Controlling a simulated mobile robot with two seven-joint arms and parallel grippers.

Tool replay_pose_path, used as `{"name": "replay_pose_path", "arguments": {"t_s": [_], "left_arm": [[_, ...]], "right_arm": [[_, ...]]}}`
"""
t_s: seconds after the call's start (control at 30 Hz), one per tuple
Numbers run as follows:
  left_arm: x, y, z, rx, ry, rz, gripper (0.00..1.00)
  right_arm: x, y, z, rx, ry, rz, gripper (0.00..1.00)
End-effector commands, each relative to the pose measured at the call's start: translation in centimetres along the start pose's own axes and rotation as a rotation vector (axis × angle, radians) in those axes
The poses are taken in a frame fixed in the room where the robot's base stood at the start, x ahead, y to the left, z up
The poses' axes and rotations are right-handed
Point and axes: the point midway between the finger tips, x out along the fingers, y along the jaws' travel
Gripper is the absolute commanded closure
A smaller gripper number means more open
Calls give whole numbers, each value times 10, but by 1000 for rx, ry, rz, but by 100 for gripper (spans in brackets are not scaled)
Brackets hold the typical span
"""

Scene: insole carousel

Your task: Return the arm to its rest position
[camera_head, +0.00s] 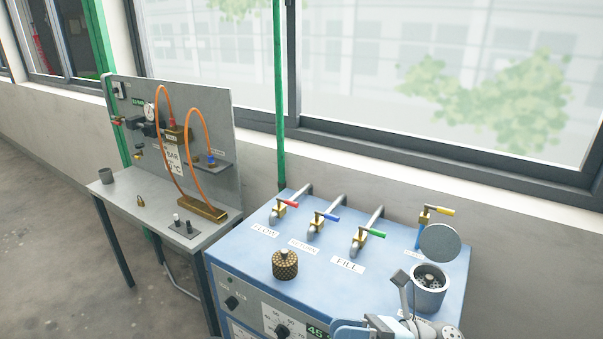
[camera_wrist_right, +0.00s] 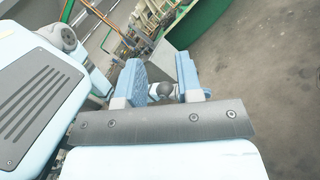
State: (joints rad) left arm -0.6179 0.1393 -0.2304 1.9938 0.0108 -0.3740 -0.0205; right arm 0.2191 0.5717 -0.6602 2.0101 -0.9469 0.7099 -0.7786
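My right gripper (camera_wrist_right: 161,72) shows in the right wrist view with its two blue finger pads apart. The fingers point toward the top of that view. A small grey rounded part shows between the finger bases; I cannot tell what it belongs to, and nothing is clearly gripped. In the head view, light-blue and grey parts of my arm (camera_head: 382,327) show at the bottom right, in front of the blue console (camera_head: 225,246). No fingertips can be made out there. My left gripper is not in view.
A grey bench (camera_head: 120,204) with orange hoses stands left. Floor (camera_head: 45,240) is clear at the far left.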

Motion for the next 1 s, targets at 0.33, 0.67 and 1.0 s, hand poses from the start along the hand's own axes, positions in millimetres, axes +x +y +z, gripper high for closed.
{"name": "replay_pose_path", "arguments": {"t_s": [0.33,0.67,1.0], "left_arm": [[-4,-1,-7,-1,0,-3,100],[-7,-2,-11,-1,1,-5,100],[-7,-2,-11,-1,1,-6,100]], "right_arm": [[-83,-73,-61,1238,-995,-176,67],[-171,-82,-230,2074,-1731,-262,67],[-181,-75,-260,2192,-1850,-268,67]]}}
